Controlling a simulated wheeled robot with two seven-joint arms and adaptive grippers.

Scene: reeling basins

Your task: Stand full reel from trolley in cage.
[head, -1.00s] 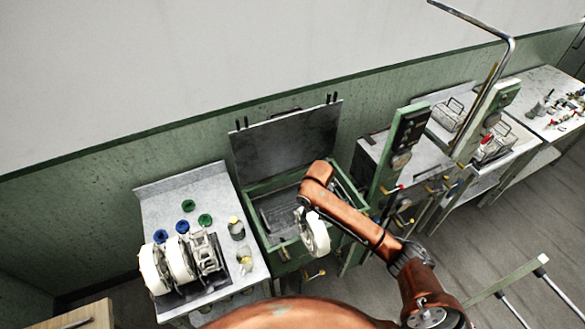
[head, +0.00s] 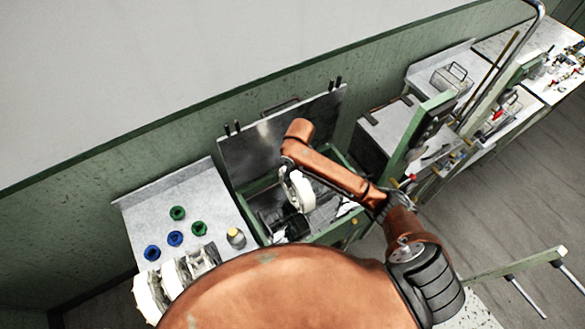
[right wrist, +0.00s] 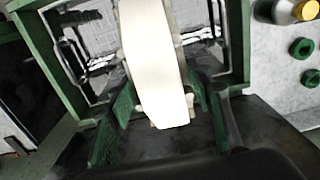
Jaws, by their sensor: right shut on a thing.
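A white full reel (head: 299,190) is held on edge over the open green tank; it also shows in the right wrist view (right wrist: 154,65). My right gripper (right wrist: 165,105) is shut on the reel, its fingers on either side of the near part. In the head view the reel partly hides this gripper (head: 288,178). The metal cage (right wrist: 98,64) lies inside the tank below the reel, which covers its middle. Whether the reel touches the cage cannot be told. My left gripper is not in view.
The tank's green rim (right wrist: 239,45) surrounds the cage, and its grey lid (head: 270,135) stands raised behind. At left, a grey table (head: 150,205) carries more white reels (head: 152,298), blue and green rings and a yellow-capped bottle (head: 236,238). A green post (head: 425,130) stands at right.

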